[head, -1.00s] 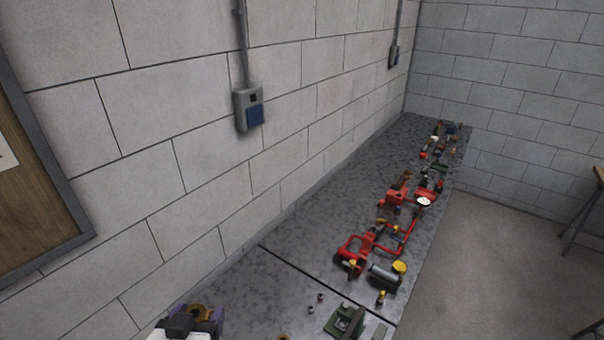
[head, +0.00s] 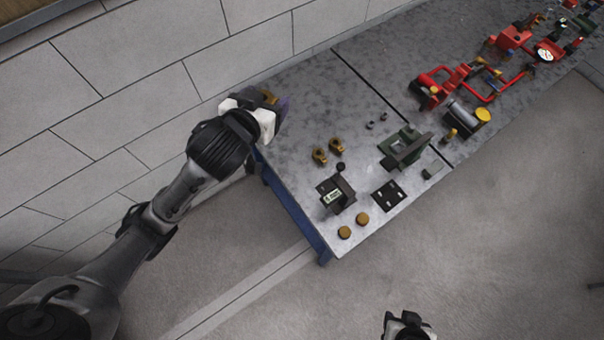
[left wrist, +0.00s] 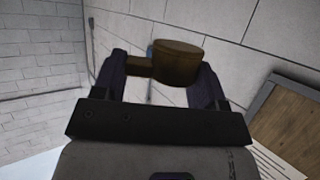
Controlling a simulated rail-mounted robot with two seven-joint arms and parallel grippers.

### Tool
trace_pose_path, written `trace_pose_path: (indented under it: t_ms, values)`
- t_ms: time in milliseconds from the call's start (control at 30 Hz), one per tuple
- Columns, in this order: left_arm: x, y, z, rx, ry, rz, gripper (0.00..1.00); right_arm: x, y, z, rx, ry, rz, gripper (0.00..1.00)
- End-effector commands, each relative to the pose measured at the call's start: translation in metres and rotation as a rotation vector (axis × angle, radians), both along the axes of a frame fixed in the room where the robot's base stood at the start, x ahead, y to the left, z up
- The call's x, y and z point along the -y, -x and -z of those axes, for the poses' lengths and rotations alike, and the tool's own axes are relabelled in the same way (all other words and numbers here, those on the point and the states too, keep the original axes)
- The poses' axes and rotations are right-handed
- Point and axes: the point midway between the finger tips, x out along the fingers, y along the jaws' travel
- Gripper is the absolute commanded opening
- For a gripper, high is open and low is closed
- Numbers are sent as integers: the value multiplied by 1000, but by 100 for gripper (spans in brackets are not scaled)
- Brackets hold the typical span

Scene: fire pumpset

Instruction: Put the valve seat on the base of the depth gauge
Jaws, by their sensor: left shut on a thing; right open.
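My left gripper (head: 270,102) is shut on a brass-brown round piece, which I take to be the valve seat (head: 269,97). The depth gauge (head: 336,194) seems to be the small dark device with a pale display, on the bench to the right of and below my left gripper. Its base is small and hard to make out. My right gripper (head: 407,322) is open at the bottom edge, away from the bench.
Red pipework (head: 452,84) fills the far bench. Bare bench lies between my left gripper and the fittings.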

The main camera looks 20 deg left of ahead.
Motion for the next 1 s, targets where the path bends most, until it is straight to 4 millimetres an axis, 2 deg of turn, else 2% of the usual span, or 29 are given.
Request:
trace_pose_path:
  t_ms: [33,267,467,667,800,900,1000]
  values:
    - [-2,-2,27,2,-1,-3,29,0,0,27,0,0,0,43]
    - [-7,-11,94,1,-1,-7,29,0,0,85,1,0,0,43]
    - [-11,-21,159,-1,-1,7,29,1,0,135,1,4,-3,43]
    - [-10,-34,229,-1,-2,53,29,3,0,185,2,11,-7,43]
    - [-7,-46,284,-3,-1,123,29,3,0,219,2,11,-7,43]
    - [-1,-58,324,-4,0,218,29,3,0,236,0,9,-6,43]
    - [12,-69,332,1,2,346,29,3,0,226,-5,9,-6,43]
